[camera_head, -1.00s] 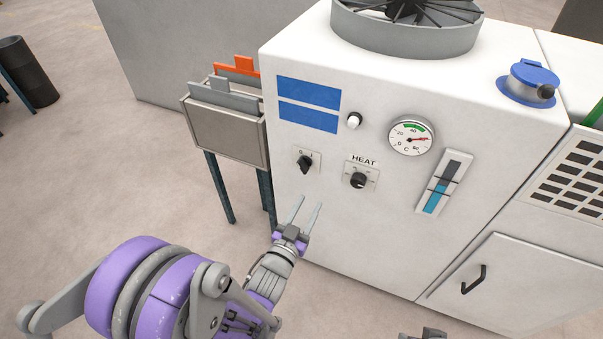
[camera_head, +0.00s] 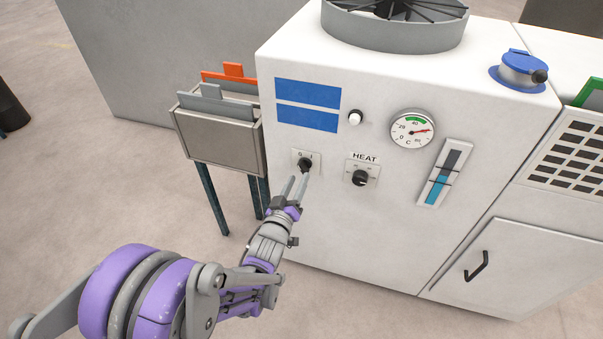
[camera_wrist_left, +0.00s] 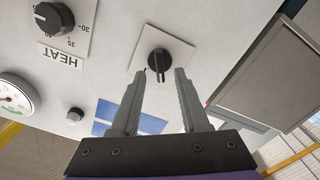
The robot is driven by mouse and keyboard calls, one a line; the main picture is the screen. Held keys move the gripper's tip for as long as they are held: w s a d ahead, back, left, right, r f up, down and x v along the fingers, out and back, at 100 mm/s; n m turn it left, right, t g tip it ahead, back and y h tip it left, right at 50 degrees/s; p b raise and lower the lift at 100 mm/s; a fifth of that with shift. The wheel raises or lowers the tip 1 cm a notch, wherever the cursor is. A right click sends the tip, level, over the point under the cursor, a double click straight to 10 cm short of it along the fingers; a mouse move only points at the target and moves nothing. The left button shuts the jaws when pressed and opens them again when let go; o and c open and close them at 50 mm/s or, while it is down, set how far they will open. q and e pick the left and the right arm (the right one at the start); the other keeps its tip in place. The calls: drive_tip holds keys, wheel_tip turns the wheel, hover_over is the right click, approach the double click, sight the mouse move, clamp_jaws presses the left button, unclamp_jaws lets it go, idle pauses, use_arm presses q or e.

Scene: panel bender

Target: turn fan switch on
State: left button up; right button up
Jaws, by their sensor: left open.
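The fan switch (camera_head: 305,164) is a black rotary knob on a small pale plate marked 0 and I, on the white front panel. It also shows in the left wrist view (camera_wrist_left: 158,63), with its ridge pointing between my fingers. My left gripper (camera_head: 298,183) is open and empty, with its fingertips close to the knob's lower side. In the left wrist view, the fingers (camera_wrist_left: 164,74) lie one to each side of the ridge's line. I cannot tell whether they touch it. My right gripper is not in view.
The HEAT knob (camera_head: 360,177) sits right of the switch, with a white button (camera_head: 355,117) and round gauge (camera_head: 412,130) above. A grey holder (camera_head: 216,138) with orange and grey plates stands left of the cabinet. The fan housing (camera_head: 394,28) is on top.

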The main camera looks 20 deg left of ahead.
sight(302, 172)
use_arm(q)
drive_tip(key=shift+w, duration=1.95)
clamp_jaws()
